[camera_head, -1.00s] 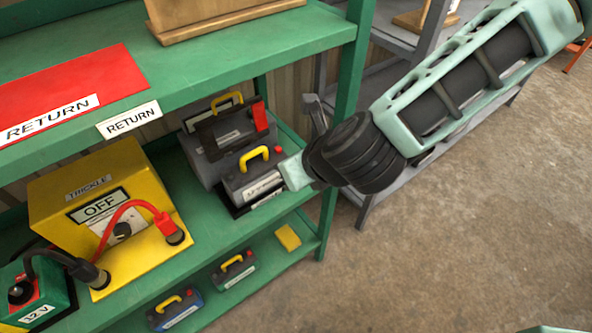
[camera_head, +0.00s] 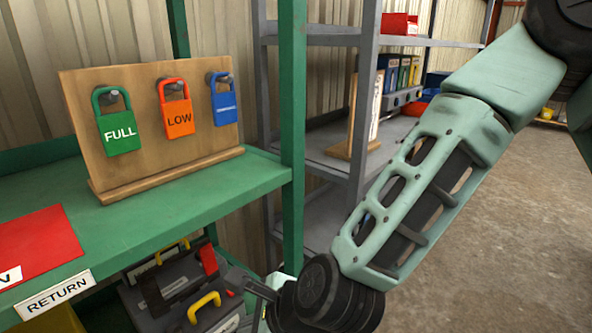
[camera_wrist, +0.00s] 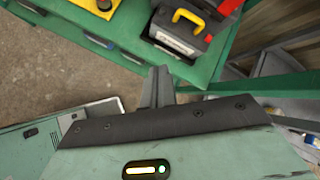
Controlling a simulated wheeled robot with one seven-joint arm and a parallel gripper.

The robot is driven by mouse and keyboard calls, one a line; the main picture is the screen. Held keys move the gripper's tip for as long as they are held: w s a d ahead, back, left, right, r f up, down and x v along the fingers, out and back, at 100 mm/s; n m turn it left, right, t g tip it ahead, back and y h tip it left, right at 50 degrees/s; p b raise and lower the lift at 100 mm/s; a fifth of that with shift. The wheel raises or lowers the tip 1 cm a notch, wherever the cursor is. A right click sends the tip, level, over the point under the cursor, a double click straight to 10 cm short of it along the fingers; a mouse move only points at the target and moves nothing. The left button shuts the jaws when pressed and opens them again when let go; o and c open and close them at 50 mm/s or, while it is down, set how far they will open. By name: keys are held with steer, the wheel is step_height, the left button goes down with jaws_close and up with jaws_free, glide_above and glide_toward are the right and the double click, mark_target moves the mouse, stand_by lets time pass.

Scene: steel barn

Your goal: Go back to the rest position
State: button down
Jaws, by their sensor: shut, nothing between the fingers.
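My gripper (camera_head: 256,286) is at the bottom of the head view, in front of the right end of the green shelving. Its fingers are together with nothing between them. In the wrist view my gripper (camera_wrist: 158,84) points toward the green shelf edge, apart from the grey battery with a yellow handle (camera_wrist: 182,30). In the head view that battery (camera_head: 215,312) sits on the lower green shelf, partly cut off by the frame. My arm runs from the upper right down to the gripper.
On the upper green shelf (camera_head: 190,205), a wooden board (camera_head: 150,150) holds green FULL, orange LOW and blue padlocks. Grey shelving (camera_head: 310,40) with binders stands behind my arm. The floor at right is clear.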

steer(key=s+d+r+n+g+h, duration=0.1)
steer(key=s+d+r+n+h, duration=0.1)
steer(key=d+n, duration=0.5)
steer(key=s+d+r+n+g+h, duration=0.1)
steer(key=s+d+r+n+h, duration=0.1)
steer(key=d+n, duration=0.5)
steer(key=s+d+r+n+g+h, duration=0.1)
steer(key=s+d+r+n, duration=0.3)
steer(key=n, duration=0.7)
steer(key=s+d+h, duration=0.1)
steer(key=s+d, duration=0.1)
steer(key=d, duration=0.2)
steer(key=shift+r+g+h, duration=0.35)
steer(key=shift+g+h, duration=0.05)
